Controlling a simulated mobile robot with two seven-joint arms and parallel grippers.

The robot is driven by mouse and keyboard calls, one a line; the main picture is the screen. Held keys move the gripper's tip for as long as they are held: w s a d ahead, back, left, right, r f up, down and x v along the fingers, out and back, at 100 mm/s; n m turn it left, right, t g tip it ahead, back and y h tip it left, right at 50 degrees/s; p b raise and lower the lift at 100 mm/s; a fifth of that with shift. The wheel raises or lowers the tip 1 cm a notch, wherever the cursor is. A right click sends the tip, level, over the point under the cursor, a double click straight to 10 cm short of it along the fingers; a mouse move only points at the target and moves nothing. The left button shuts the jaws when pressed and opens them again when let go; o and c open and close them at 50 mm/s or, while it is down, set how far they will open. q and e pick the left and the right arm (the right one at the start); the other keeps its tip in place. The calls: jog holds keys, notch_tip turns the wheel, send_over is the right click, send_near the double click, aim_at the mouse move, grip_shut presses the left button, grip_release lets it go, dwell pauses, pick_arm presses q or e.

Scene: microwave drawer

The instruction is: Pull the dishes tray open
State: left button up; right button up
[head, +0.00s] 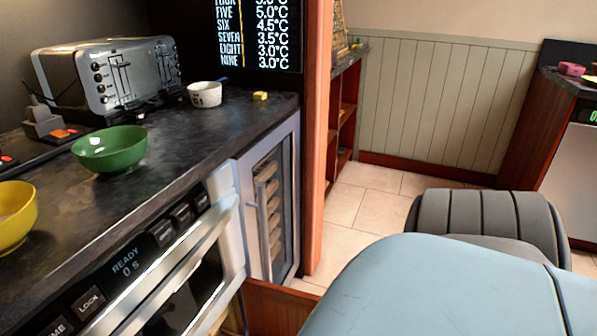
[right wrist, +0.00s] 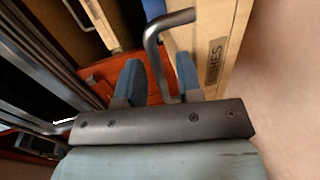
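The dishes tray (right wrist: 226,38) is a pale wooden front in the right wrist view, with a dark label whose visible letters end in "HES". A bent grey metal handle (right wrist: 153,52) stands out from it. My right gripper (right wrist: 158,75) has two blue fingers that are apart, one on each side of the lower part of the handle. A gap shows between the handle and the fingers, so it is not clamped. Whether the tray is shut or partly out I cannot tell. The head view hides the right gripper behind my arm, and my left gripper is not in view.
In the head view, a microwave drawer (head: 165,270) with a long bar handle and a glass-fronted cooler (head: 270,210) lie under the dark counter (head: 170,170). A green bowl (head: 110,149), yellow bowl (head: 14,215) and toaster (head: 108,75) stand on it.

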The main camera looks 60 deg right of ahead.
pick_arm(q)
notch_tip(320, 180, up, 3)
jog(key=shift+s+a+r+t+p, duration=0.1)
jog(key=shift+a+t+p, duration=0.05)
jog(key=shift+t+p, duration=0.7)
pick_arm(e)
jog(key=v, duration=1.2)
jog(key=shift+s, duration=0.4)
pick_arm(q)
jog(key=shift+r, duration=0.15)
pick_arm(e)
jog(key=shift+r, duration=0.15)
